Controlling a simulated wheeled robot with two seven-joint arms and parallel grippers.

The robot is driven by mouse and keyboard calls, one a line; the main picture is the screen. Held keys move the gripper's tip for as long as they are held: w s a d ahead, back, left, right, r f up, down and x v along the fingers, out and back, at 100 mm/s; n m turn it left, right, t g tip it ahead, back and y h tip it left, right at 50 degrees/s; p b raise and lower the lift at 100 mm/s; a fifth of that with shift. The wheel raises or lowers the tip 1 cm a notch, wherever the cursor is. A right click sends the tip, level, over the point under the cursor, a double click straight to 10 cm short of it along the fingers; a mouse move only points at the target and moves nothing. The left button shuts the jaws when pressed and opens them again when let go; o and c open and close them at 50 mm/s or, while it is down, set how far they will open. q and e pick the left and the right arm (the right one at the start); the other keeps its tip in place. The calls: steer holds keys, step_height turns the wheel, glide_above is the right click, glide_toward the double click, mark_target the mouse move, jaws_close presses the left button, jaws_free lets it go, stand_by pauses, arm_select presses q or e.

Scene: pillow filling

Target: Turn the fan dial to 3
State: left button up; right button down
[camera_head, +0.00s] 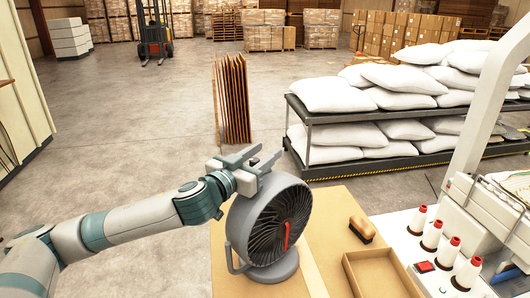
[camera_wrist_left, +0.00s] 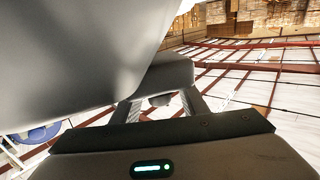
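The fan housing (camera_wrist_left: 70,60) fills the upper left there. My right gripper is not in view.
A wooden brush (camera_head: 362,229) and a shallow open box (camera_head: 378,274) lie right of the fan. Several thread spools (camera_head: 432,235) and a red button (camera_head: 425,267) are on the white machine at the right. Pillows on a rack (camera_head: 345,128) and upright brown panels (camera_head: 232,98) stand behind.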

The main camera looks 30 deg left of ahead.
arm_select(q)
steer(key=shift+c, duration=1)
jaws_close()
